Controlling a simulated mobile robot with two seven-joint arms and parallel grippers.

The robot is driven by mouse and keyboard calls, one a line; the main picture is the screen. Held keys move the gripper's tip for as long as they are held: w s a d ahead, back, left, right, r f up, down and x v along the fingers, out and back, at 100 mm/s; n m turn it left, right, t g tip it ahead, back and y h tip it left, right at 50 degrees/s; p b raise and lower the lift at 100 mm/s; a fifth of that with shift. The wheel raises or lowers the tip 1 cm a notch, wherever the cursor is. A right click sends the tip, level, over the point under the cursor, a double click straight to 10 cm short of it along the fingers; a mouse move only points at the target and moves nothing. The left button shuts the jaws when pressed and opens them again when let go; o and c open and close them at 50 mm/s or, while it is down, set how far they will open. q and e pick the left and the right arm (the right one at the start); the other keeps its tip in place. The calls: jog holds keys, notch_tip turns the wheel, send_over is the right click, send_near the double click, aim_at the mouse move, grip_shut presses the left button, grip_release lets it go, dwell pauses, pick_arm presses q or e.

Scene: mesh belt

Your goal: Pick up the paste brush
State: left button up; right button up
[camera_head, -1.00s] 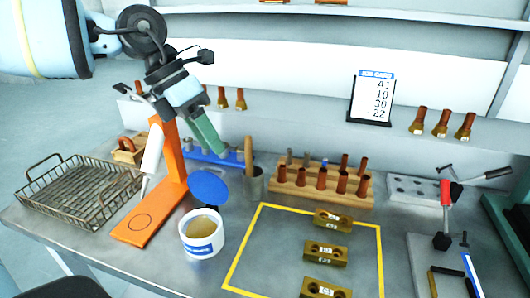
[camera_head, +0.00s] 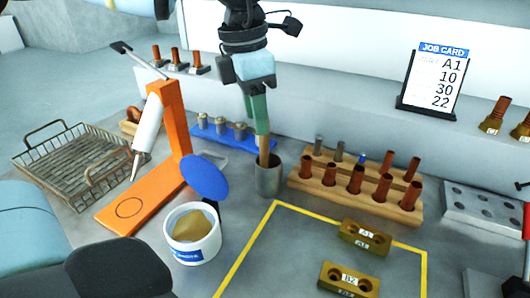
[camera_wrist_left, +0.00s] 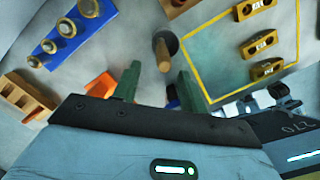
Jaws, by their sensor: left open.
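The paste brush (camera_head: 264,150) stands in a grey metal cup (camera_head: 269,181); only its wooden handle shows and its lower end is hidden in the cup. In the left wrist view the brush handle (camera_wrist_left: 162,58) points up towards the camera, between the two green fingers. My left gripper (camera_head: 262,126) is open, pointing down, with its fingers around the upper end of the handle. In the left wrist view the gripper (camera_wrist_left: 159,70) has a gap on both sides of the handle. My right gripper is not in view.
A white paste tub (camera_head: 192,246) with a raised blue lid (camera_head: 205,178) stands left of the cup. An orange stand (camera_head: 168,120) and blue rack (camera_head: 222,138) are behind it. A wooden rack (camera_head: 340,196) of copper parts is close on the right. Brass blocks lie inside yellow lines.

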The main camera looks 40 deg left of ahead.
aim_at(264, 140)
pick_arm(q)
jog(key=shift+w+d+f, duration=0.2)
jog(key=shift+f, duration=0.65)
jog(key=shift+w+d+f, duration=0.15)
jog(key=shift+w+f, duration=0.1)
jog(key=shift+f, duration=0.55)
jog(key=shift+w+d+f, duration=0.2)
jog(key=shift+f, duration=0.65)
jog(key=shift+c, duration=0.2)
grip_shut()
